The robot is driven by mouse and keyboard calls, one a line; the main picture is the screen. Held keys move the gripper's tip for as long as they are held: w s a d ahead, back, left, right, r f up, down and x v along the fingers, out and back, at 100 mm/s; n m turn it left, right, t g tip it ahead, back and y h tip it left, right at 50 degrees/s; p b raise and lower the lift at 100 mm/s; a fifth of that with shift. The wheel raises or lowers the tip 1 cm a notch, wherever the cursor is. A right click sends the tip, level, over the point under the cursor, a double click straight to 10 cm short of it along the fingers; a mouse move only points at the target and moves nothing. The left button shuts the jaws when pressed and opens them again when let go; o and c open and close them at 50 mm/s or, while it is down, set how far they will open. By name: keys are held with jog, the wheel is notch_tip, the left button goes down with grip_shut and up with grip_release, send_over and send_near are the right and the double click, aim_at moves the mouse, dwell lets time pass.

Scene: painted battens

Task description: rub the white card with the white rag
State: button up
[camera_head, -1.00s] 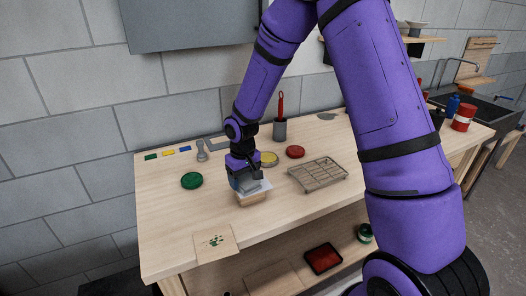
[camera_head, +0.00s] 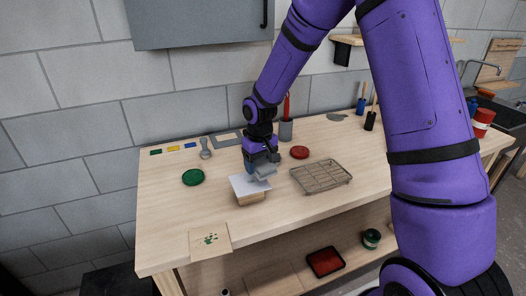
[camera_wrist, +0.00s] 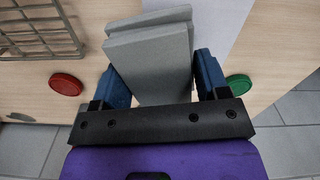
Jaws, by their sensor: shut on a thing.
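The white card (camera_head: 243,184) lies flat on a pale wooden block (camera_head: 250,199) on the workbench. My gripper (camera_head: 261,163) is shut on the white rag (camera_head: 265,172), a folded light grey-white pad. The rag is over the right edge of the card; I cannot tell whether it touches it. In the wrist view the rag (camera_wrist: 150,65) sits between the two blue fingers, and part of the white card (camera_wrist: 207,22) shows beside it. The rag hides part of the card there.
A wire rack (camera_head: 321,176) stands right of the block. A green lid (camera_head: 193,177) lies to the left and a red lid (camera_head: 299,152) behind. A board with green spots (camera_head: 210,240) lies at the front edge. The bench left of the block is mostly clear.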

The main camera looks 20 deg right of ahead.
jog(key=shift+a+r, duration=0.1)
jog(key=shift+r, duration=2.1)
jog(key=shift+f, duration=0.1)
